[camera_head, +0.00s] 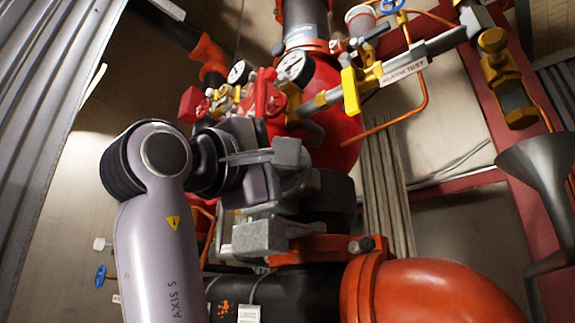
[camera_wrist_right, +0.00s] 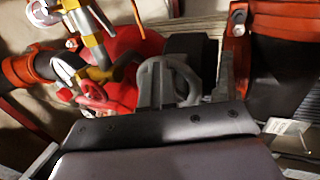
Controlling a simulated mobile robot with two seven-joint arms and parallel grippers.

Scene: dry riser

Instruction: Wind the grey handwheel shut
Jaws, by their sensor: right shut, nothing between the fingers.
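My right gripper (camera_head: 283,190) reaches in from the left in the camera_head view, in front of the grey valve parts above the black and orange pipe. It is shut with nothing between its fingers. The grey handwheel (camera_wrist_right: 190,76) shows in the right wrist view as a curved grey rim just beyond the dark gripper body. In the camera_head view the gripper and wrist hide much of it. I cannot tell whether the fingers touch the rim. My left gripper is not in view.
An orange pipe elbow (camera_head: 430,291) lies at lower right. Behind the gripper are a red vessel (camera_head: 335,115), pressure gauges (camera_head: 291,67) and a yellow lever (camera_head: 350,91). A grey funnel (camera_head: 540,160) stands at right. Room around the gripper is tight.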

